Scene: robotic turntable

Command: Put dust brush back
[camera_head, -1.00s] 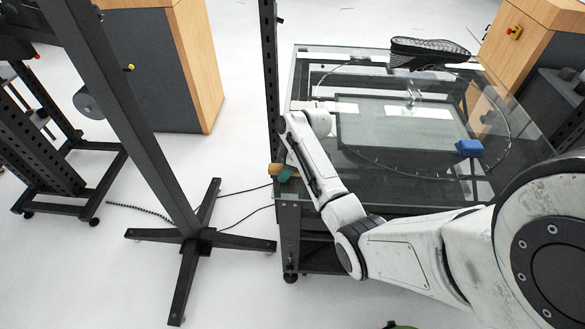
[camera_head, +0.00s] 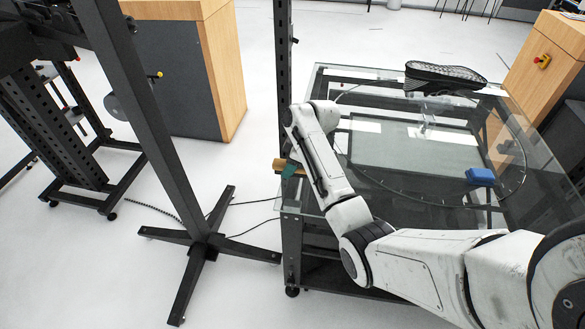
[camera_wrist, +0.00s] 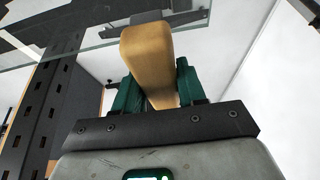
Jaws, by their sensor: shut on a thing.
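The dust brush (camera_wrist: 148,55) shows in the wrist view as a tan wooden block between the two green fingers of my gripper (camera_wrist: 158,88). The gripper is shut on it. Its bristles are not visible. In the head view the brush (camera_head: 281,163) is a small tan end beside the green fingers of my gripper (camera_head: 290,171), at the left edge of the glass-topped table (camera_head: 390,180). I cannot tell whether the brush touches the glass.
A blue block (camera_head: 480,177) and a black shoe-like object (camera_head: 443,75) are on the glass table. A perforated black post (camera_head: 283,70) rises at its left edge. A black stand (camera_head: 200,240) with spread feet is on the floor left. Wood-sided cabinets (camera_head: 222,70) stand behind.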

